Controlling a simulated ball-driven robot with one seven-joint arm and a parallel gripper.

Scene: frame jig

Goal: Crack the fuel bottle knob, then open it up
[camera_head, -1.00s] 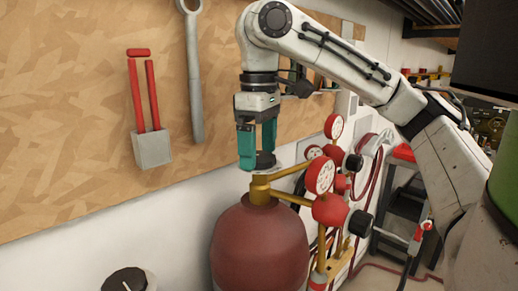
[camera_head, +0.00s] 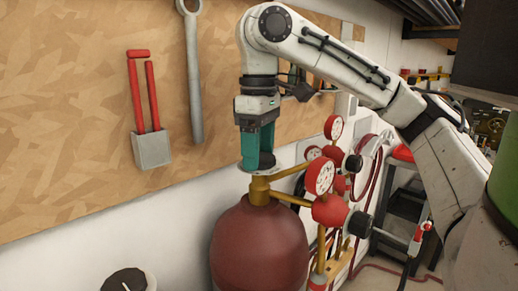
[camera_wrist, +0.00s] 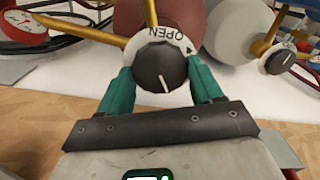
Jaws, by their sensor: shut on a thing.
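The fuel bottle (camera_head: 258,245) is a dark red cylinder with a brass valve on top, standing upright in the head view. Its knob (camera_wrist: 160,68) is black with a white pointer line and sits over a white disc marked "OPEN" (camera_wrist: 168,36) in the wrist view. My gripper (camera_head: 257,160) comes straight down from above onto the knob. Its green fingers are shut on the knob, one on each side, as the wrist view (camera_wrist: 160,85) shows. In the head view the fingers hide most of the knob.
A red pressure gauge (camera_head: 320,176) and red regulator (camera_head: 330,211) stand just right of the valve. A grey bottle (camera_wrist: 232,30) with another black knob (camera_wrist: 279,58) is close by. Tools hang on the wooden board (camera_head: 80,100) behind.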

